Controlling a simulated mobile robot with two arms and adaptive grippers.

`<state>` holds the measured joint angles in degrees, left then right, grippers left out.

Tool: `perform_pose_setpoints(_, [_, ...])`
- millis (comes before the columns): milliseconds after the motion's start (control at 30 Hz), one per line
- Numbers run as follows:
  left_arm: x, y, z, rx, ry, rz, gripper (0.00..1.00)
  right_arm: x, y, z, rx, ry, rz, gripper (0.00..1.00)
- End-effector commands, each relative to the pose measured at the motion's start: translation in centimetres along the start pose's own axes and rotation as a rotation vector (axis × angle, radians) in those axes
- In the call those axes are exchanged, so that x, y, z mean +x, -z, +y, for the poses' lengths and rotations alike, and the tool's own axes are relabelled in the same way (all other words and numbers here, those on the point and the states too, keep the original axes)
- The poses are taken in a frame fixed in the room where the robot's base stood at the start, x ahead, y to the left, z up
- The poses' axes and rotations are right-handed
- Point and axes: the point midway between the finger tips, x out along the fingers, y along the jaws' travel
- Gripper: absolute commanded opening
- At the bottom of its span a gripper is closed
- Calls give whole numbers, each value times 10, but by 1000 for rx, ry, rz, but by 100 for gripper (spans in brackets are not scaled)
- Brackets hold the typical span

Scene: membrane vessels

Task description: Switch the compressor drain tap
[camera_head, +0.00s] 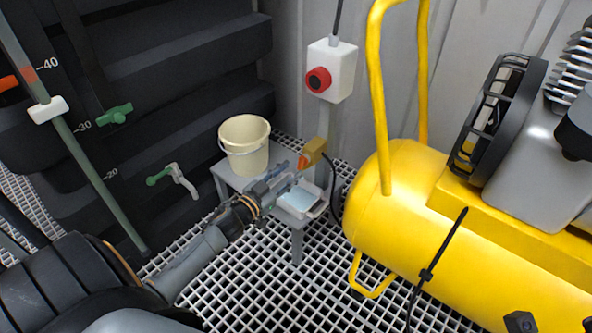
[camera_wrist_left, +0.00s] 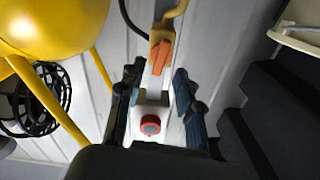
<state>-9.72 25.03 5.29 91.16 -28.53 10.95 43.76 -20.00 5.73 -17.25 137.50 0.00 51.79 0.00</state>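A brass-coloured tap with an orange handle (camera_head: 312,153), which looks like the drain tap, is beside the small grey stand, with a black hose near it. In the left wrist view its orange handle (camera_wrist_left: 160,55) lies just ahead of the fingertips. My left gripper (camera_head: 285,182) is over the stand, pointing towards the tap, slightly below and left of it. In the left wrist view my left gripper (camera_wrist_left: 157,88) has its fingers apart with nothing between them, and no contact with the tap shows. The yellow compressor (camera_head: 400,205) stands on the right.
A white box with a red button (camera_head: 318,79) is above. Dark wall steps with a green valve (camera_head: 115,115) are left. The grating floor (camera_head: 260,275) is open in front.

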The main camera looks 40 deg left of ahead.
Motion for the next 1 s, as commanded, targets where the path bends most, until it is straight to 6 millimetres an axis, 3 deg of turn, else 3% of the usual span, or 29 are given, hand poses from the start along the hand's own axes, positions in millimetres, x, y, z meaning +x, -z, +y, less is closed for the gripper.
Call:
perform_pose_setpoints(200, [29,-1,0,1,1,0,35,-11,-3,0,-1,0,-3,72])
perform_pose_setpoints(600, [37,0,0,1,1,-1,35,-12,-3,0,-1,0,-4,72])
perform_pose_setpoints(800, [36,0,0,1,1,-1,0,-12,-3,0,0,0,-5,72])
perform_pose_setpoints(1000, [36,0,0,2,1,-1,0,-12,-3,0,0,0,-5,72])
